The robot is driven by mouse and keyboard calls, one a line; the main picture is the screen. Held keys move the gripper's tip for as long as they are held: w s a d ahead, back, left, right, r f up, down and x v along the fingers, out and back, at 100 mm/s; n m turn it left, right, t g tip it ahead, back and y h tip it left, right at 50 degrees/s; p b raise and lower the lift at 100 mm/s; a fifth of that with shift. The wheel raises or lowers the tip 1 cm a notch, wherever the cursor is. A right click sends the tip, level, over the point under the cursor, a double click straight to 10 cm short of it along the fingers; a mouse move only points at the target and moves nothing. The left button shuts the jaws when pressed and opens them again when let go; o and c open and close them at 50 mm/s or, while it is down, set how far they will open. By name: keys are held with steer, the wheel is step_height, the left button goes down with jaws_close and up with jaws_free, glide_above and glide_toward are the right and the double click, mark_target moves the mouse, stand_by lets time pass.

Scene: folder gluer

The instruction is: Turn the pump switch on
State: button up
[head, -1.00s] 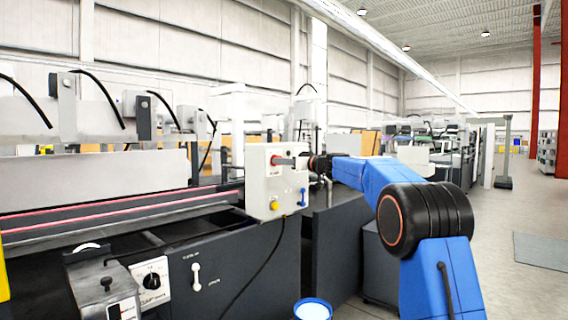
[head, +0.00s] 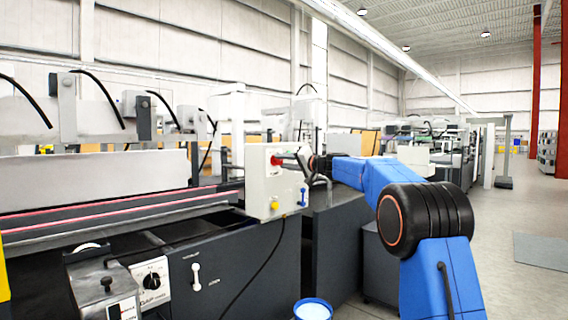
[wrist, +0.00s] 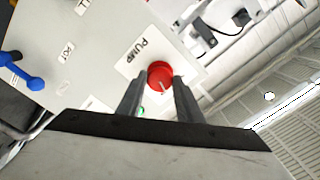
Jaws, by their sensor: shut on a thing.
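The pump switch is a round red knob (wrist: 160,72) next to a PUMP label on a pale control box (head: 258,182). In the head view the red knob (head: 275,160) shows at the upper part of the box. My gripper (wrist: 159,82) has one grey finger on each side of the knob and is shut on it. A short pale mark shows on the knob's face, pointing to the bottom of the wrist view. In the head view my gripper (head: 287,158) reaches the box from the right. The fingers partly hide the knob's edges.
A blue lever (head: 303,196) and a yellow button (head: 275,206) sit lower on the same box. The blue lever also shows at left in the wrist view (wrist: 22,70). A small green light (wrist: 141,111) is partly hidden by a finger. A blue-rimmed bucket (head: 313,309) stands below.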

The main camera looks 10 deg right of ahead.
steer(key=shift+m, duration=1.6)
steer(key=o, duration=1)
steer(key=shift+d, duration=0.1)
steer(key=shift+o, duration=0.2)
steer(key=v, duration=1.7)
steer(key=shift+s, duration=0.15)
steer(key=shift+d, duration=0.1)
